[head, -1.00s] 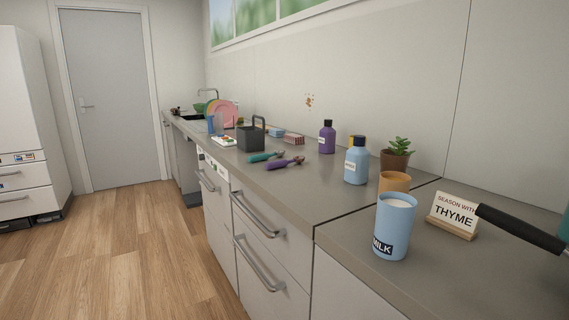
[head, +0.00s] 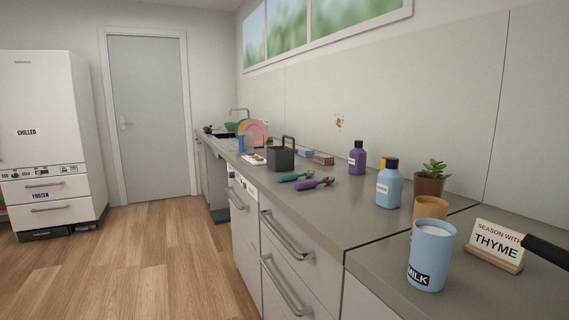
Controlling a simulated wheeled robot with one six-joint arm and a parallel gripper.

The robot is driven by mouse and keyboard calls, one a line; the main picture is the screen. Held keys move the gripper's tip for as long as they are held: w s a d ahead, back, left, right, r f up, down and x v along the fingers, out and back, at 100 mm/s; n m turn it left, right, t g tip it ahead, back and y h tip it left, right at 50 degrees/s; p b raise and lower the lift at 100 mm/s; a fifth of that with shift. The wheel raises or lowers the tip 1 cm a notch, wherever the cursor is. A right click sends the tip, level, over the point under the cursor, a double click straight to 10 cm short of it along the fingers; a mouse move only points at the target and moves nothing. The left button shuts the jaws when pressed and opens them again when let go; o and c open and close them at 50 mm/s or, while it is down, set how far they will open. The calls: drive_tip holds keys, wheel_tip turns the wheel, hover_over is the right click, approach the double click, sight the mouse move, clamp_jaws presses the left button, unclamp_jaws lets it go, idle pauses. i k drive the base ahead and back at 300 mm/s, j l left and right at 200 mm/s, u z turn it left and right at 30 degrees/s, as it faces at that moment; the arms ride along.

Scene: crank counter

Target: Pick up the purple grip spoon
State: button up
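A spoon with a thick purple grip (head: 314,184) lies on the grey counter, left of the bottles and close to the front edge. A similar utensil with a teal grip (head: 294,177) lies just behind it. Both are small in the view, and their heads are hard to make out. My gripper does not show in the head view.
A dark caddy (head: 281,159) stands beyond the spoons. A purple bottle (head: 357,158), a blue bottle (head: 389,185), an orange cup (head: 430,208), a milk cup (head: 432,256) and a sign (head: 495,247) stand to the right. The wooden floor (head: 150,262) is clear.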

sight(328, 180)
drive_tip(key=i+j, duration=0.3)
drive_tip(key=i, duration=0.25)
drive_tip(key=i+j+z, duration=0.15)
drive_tip(key=i, duration=0.4)
drive_tip(key=i+j, duration=0.45)
drive_tip(key=i+j+z, duration=0.1)
drive_tip(key=i+j, duration=0.3)
drive_tip(key=i, duration=0.25)
